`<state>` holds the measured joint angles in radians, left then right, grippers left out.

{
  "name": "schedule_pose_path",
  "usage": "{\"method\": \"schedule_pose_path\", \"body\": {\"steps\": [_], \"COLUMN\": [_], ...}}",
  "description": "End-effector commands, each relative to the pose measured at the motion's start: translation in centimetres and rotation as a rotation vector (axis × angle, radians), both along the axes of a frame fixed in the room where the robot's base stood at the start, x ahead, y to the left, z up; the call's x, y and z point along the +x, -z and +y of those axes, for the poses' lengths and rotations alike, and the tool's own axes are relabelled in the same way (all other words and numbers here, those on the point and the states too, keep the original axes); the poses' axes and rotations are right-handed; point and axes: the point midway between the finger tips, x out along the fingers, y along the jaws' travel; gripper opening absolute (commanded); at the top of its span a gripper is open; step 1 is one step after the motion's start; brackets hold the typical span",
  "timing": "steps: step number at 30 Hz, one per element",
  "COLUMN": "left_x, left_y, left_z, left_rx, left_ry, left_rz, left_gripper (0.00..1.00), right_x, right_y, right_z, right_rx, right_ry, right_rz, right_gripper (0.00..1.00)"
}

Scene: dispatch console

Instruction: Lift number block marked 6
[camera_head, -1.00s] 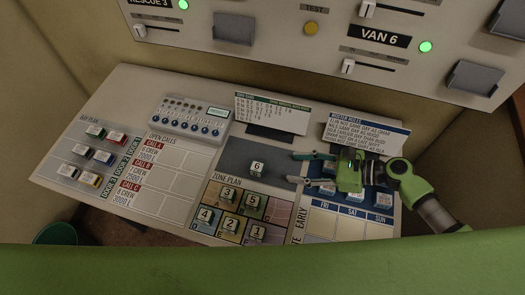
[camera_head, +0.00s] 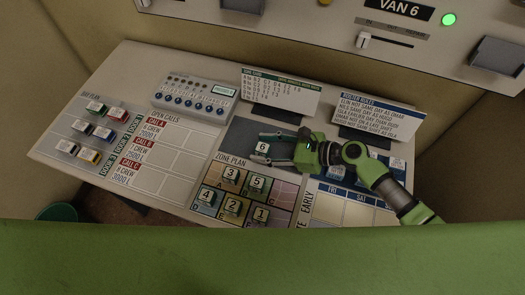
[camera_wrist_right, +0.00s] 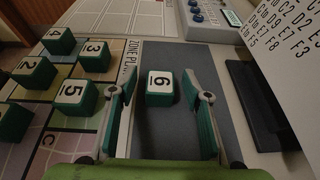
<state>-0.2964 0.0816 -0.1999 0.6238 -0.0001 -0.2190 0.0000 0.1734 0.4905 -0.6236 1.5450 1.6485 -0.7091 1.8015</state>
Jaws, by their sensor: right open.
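The number block marked 6 (camera_head: 262,148) is a green block with a white top. It lies on the dark grey pad (camera_head: 238,134) above the zone plan. My right gripper (camera_head: 262,142) reaches in from the right, its open fingers at the block. My left gripper is not in view.
Other number blocks, such as 3 (camera_head: 230,175) and 5 (camera_head: 257,184), stand on the zone plan just in front. Two upright cards, the zone card (camera_head: 280,92) and the roster rules card (camera_head: 380,118), stand behind.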

Motion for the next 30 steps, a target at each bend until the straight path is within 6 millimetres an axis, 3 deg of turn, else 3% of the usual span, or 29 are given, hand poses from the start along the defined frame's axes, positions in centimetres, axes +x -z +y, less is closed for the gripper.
{"method": "schedule_pose_path", "body": {"steps": [8, 12, 13, 24, 30], "left_x": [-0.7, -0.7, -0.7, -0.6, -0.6], "left_y": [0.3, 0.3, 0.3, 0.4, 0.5], "left_z": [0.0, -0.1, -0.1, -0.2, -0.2], "left_rx": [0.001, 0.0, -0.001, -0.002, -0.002], "left_ry": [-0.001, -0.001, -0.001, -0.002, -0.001], "left_rz": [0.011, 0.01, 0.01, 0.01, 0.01], "left_gripper": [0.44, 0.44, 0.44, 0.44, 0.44], "right_x": [0.2, 0.2, 0.2, 0.2, 0.3], "right_y": [0.3, 0.3, 0.3, 0.1, -1.5], "right_z": [0.7, 0.7, 0.7, 0.6, 0.6], "right_rx": [-0.001, -0.001, -0.001, 0.0, -0.001], "right_ry": [0.0, 0.0, 0.0, 0.0, -0.002], "right_rz": [-0.001, -0.001, -0.001, -0.001, -0.006], "right_gripper": [0.44, 0.11, 0.08, 0.08, 0.08]}}
